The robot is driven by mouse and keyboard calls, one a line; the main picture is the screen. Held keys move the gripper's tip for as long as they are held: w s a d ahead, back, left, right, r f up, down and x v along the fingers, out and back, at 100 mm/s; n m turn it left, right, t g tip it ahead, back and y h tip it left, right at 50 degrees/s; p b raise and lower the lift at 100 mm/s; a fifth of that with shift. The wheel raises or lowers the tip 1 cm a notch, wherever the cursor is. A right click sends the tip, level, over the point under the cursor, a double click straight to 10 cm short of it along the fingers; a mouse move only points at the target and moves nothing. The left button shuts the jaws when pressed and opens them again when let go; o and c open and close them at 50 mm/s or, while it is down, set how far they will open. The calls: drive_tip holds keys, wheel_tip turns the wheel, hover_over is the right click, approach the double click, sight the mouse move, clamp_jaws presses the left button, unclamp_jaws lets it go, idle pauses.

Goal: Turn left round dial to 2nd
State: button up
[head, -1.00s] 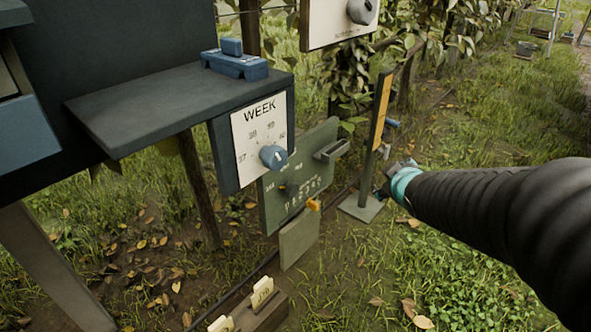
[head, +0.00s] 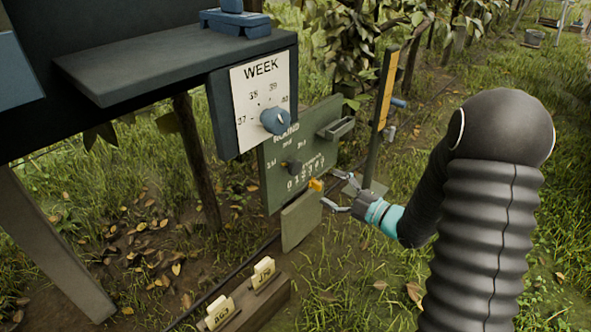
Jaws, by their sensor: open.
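A green board (head: 322,142) stands below and right of the WEEK panel, with the heading ROUND. The round dial (head: 291,168) is a small dark knob at the board's left, with small labels around it; which label it points to is too small to tell. To its right is a row of digits with an orange pointer (head: 316,184) below. My gripper (head: 337,193), with a teal band at the wrist, is open and empty. In the picture its fingers are just right of the orange pointer, right of and below the dial. Contact with the board cannot be told.
A blue knob (head: 275,121) sits on the white WEEK panel (head: 258,88), under a dark shelf (head: 175,68). A wooden block with cream tags (head: 245,305) lies below. Grass is open at right.

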sight(297, 169)
drive_tip(key=x, duration=1.3)
drive_tip(key=c, duration=1.1)
